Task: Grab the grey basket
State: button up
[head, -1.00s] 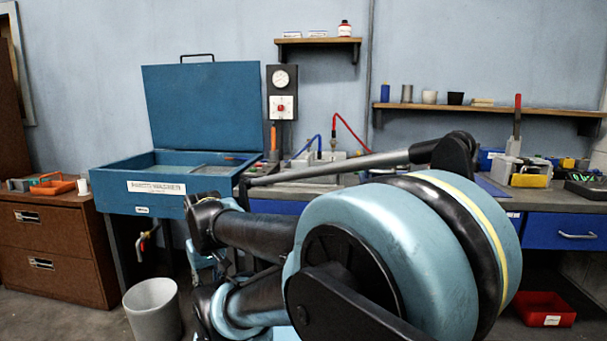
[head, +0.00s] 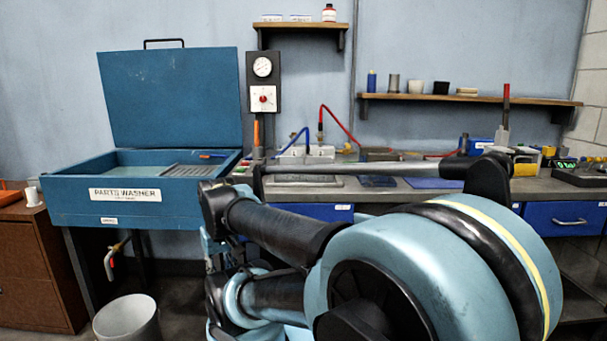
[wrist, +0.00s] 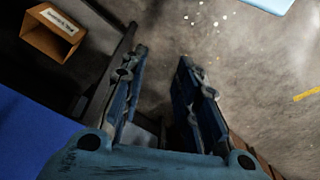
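No thing is plainly marked as the grey basket. A round grey bin (head: 127,320) stands on the floor at the lower left of the head view, partly cut off by the bottom edge. A grey slatted rack (head: 198,170) lies inside the open blue parts washer (head: 75,205). My gripper (wrist: 160,58) shows in the wrist view, fingers apart with nothing between them, above a speckled floor. Neither the bin nor the rack can be made out in that view. The gripper's fingers are hidden in the head view.
A brown cabinet (head: 30,265) stands left of the washer. A grey workbench (head: 400,190) with blue drawers runs along the wall to the right. In the wrist view, a brown labelled box (wrist: 50,42) is at upper left and a blue surface (wrist: 30,135) at lower left.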

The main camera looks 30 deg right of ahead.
jog(key=w+d+r+m, duration=0.1)
jog(key=w+d+r, duration=0.4)
jog(key=r, duration=0.3)
jog(key=w+d+r+m+g, duration=0.1)
jog(key=w+d+r, duration=0.4)
jog(key=r, duration=0.4)
jog(key=w+d+r+m, duration=0.1)
jog(key=w+d+r, duration=0.3)
jog(key=w+r, duration=0.3)
jog(key=w+d+r+m, duration=0.1)
jog(key=w+d+r, duration=0.1)
jog(key=d+r, duration=0.55)
jog(key=w+d+r+m+g, duration=0.15)
jog(key=d+r, duration=0.25)
jog(key=d, duration=0.6)
jog(key=w+d+r+m, duration=0.2)
jog(key=d+r, duration=0.4)
jog(key=d, duration=0.3)
jog(key=shift+n, duration=0.35)
jog(key=f, duration=1.7)
jog(key=shift+w+f, duration=0.1)
jog(key=shift+w, duration=0.2)
grip_shut()
